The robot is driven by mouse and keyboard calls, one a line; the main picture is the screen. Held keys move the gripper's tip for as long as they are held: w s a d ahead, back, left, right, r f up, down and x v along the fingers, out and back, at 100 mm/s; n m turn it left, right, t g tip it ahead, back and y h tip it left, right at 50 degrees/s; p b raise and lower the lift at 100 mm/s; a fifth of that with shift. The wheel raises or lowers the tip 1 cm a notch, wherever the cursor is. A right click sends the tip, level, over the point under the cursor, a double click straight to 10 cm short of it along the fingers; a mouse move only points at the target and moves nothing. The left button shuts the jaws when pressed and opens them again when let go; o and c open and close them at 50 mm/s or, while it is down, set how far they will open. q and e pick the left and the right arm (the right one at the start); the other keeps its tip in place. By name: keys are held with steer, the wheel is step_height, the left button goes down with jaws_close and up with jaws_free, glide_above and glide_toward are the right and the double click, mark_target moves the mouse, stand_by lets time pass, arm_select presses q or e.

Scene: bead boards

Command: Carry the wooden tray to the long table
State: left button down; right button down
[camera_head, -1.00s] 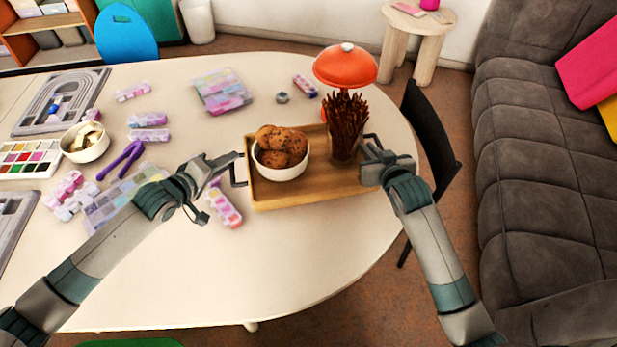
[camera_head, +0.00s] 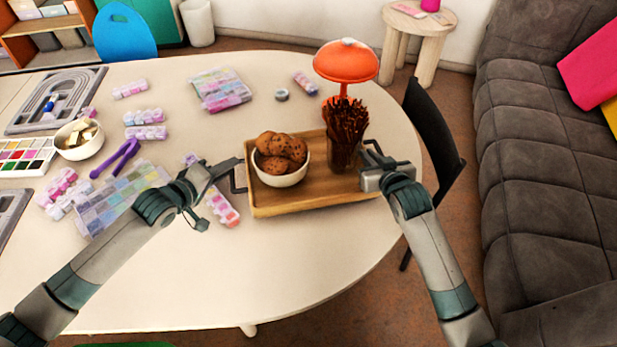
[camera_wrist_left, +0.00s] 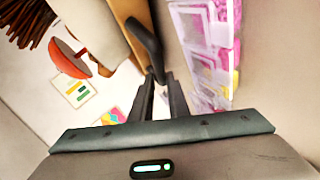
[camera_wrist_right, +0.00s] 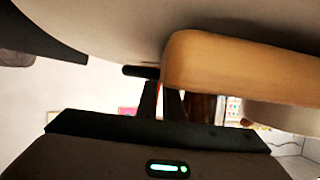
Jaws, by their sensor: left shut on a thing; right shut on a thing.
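The wooden tray (camera_head: 312,203) is at the right end of the pale table, near its rounded edge. It carries a white bowl (camera_head: 282,180) of cookies and a holder of thin brown sticks (camera_head: 345,125). My left gripper (camera_head: 235,168) is shut on the tray's dark left handle, which shows between the fingers in the left wrist view (camera_wrist_left: 148,45). My right gripper (camera_head: 370,162) is shut on the right handle, partly hidden in the head view; the tray's wooden rim fills the upper right wrist view (camera_wrist_right: 240,62). I cannot tell whether the tray touches the table.
An orange lamp (camera_head: 346,62) stands just behind the tray. Pink bead boxes (camera_head: 222,208) and a bead case (camera_head: 125,195) lie to the left. A black chair (camera_head: 432,135) and a grey sofa (camera_head: 540,190) are at the right. The front of the table (camera_head: 190,285) is clear.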

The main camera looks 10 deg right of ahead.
arm_select(q)
steer(key=shift+d+f+b, duration=0.2)
steer(key=shift+f+b, duration=0.45)
steer(key=shift+f, duration=0.05)
arm_select(e)
steer(key=shift+a+f, duration=0.25)
steer(key=shift+f, duration=0.4)
arm_select(q)
steer(key=c, duration=1.7)
jaws_free()
steer(key=shift+s, duration=0.1)
arm_select(e)
steer(key=c, duration=1.9)
jaws_free()
arm_select(q)
steer(key=shift+a, duration=0.1)
arm_select(e)
steer(key=shift+s+d+r, duration=0.1)
steer(key=shift+d, duration=0.05)
arm_select(q)
steer(key=shift+s, duration=0.1)
steer(key=shift+a, duration=0.15)
arm_select(e)
steer(key=shift+d, duration=0.1)
